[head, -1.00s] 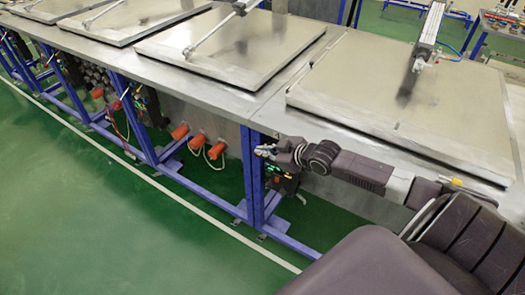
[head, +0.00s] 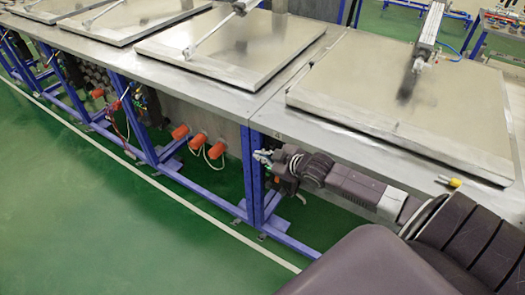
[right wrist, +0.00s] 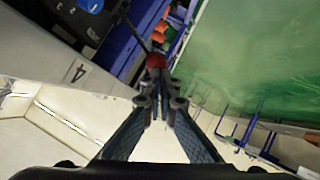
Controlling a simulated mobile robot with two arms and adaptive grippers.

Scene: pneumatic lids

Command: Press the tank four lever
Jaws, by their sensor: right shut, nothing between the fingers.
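My right gripper (head: 263,156) is shut and empty, beside the blue frame post just below the front edge of the nearest tank top. It also shows in the right wrist view (right wrist: 158,82), pointing at a red lever knob (right wrist: 156,61) just beyond its fingertips. I cannot tell whether they touch. The number 4 label (right wrist: 78,72) is on the grey panel to the left. In the head view, the lever is not clearly visible near the gripper. The tank four lid (head: 420,95) lies flat at the right. My left gripper is not in view.
More lidded tanks run to the left, one with a lid (head: 225,45). Orange fittings (head: 197,140) stick out low between blue frame posts (head: 252,180). A yellow-tipped valve (head: 452,182) sits at the front edge on the right. The green floor (head: 90,210) is clear.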

